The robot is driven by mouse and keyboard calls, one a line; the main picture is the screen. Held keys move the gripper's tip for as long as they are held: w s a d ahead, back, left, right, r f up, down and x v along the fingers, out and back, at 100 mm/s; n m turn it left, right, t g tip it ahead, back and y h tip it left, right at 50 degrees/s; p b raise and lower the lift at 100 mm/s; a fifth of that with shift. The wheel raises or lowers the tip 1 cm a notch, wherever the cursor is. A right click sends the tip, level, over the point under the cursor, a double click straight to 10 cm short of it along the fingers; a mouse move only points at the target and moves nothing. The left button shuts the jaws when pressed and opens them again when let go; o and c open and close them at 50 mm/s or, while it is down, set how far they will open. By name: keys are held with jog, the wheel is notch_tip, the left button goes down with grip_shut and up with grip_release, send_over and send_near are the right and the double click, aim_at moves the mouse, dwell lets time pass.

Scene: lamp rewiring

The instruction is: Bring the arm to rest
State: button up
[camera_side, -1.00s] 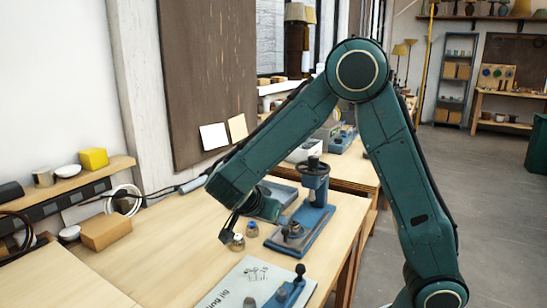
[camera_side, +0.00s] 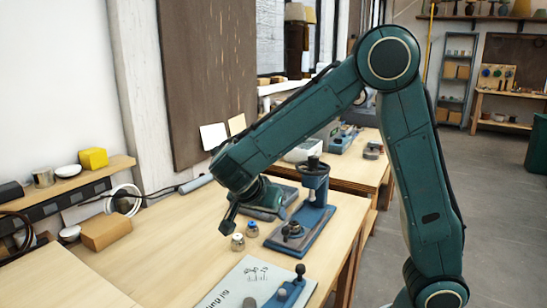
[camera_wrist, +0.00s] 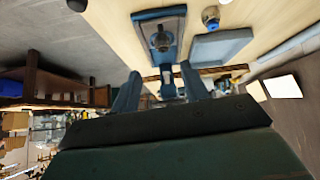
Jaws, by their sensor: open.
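My gripper (camera_side: 229,222) is low over the bench, near two small lamp parts, one with a white top (camera_side: 238,242) and one with a blue top (camera_side: 252,229). It looks apart from both. In the wrist view the two fingers of my gripper (camera_wrist: 160,72) are spread apart, with nothing held between them. A blue fixture with an upright post and a dark knob (camera_side: 313,205) stands to the right of my gripper. My forearm slopes down to the left from a raised elbow.
A grey-blue tray (camera_side: 272,203) lies behind my gripper. A printed sheet (camera_side: 235,281) and a small blue jig (camera_side: 287,292) are at the front. Bare bench lies between (camera_side: 165,250).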

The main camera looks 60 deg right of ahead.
jog(key=s+a+r+n+t+y, duration=0.2)
jog(key=s+a+r+n+y, duration=0.1)
jog(key=s+n, duration=0.5)
jog(key=s+a+r+n+t+y, duration=0.2)
jog(key=s+r+n+t+y, duration=0.1)
jog(key=s+n, duration=0.6)
jog(key=shift+s+a+r+y, duration=0.2)
jog(key=shift+a+r+y, duration=0.2)
jog(key=shift+r+y, duration=0.6)
jog(key=shift+f, duration=0.1)
